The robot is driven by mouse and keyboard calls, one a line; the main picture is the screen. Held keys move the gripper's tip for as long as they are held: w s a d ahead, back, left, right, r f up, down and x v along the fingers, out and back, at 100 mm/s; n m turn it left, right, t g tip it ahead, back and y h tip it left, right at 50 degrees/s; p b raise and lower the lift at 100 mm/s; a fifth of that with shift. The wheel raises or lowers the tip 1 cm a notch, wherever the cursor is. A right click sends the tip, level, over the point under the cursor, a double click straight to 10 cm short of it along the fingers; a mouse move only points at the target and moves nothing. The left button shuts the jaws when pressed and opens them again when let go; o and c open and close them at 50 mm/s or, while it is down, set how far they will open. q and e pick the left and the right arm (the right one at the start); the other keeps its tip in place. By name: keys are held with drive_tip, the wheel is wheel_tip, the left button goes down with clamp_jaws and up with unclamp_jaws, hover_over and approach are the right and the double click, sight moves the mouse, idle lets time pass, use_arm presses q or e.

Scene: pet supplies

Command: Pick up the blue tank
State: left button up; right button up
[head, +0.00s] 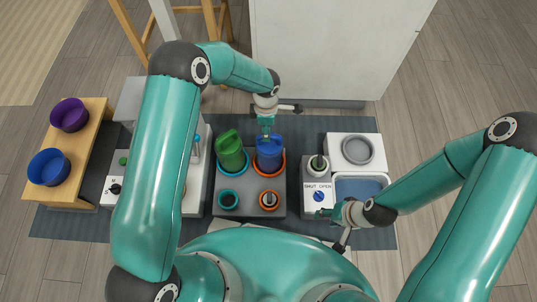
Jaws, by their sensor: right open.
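The blue tank (269,155) stands upright in an orange ring on a dark grey base, right of a green tank (230,152) in a teal ring. My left gripper (266,134) is directly over the top of the blue tank, fingers pointing down at its handle area. Its fingers are small and overlap the tank top, so I cannot tell whether they are open or shut on it. My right gripper (323,212) is open, close to a white box with a blue knob (318,196) marked SHUT and OPEN.
Two smaller round openings (229,200) are in the base's front part. A grey bowl (357,150) and a blue-grey basin (362,187) are at right. A wooden bench (92,118) at left holds purple (69,115) and blue (49,167) bowls. A white cabinet (335,45) stands behind.

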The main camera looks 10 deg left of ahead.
use_arm(q)
drive_tip(key=shift+w+d+f+b, duration=0.15)
drive_tip(key=shift+f+b, duration=0.2)
drive_tip(key=shift+f, duration=0.75)
drive_tip(key=shift+d+f+b, duration=0.15)
drive_tip(key=shift+f+b, duration=0.25)
drive_tip(key=shift+f, duration=0.65)
drive_tip(key=shift+w+d+f+b, duration=0.15)
drive_tip(key=shift+f+b, duration=0.2)
drive_tip(key=shift+f, duration=0.75)
drive_tip(key=shift+s, duration=0.1)
drive_tip(key=shift+c, duration=0.3)
clamp_jaws()
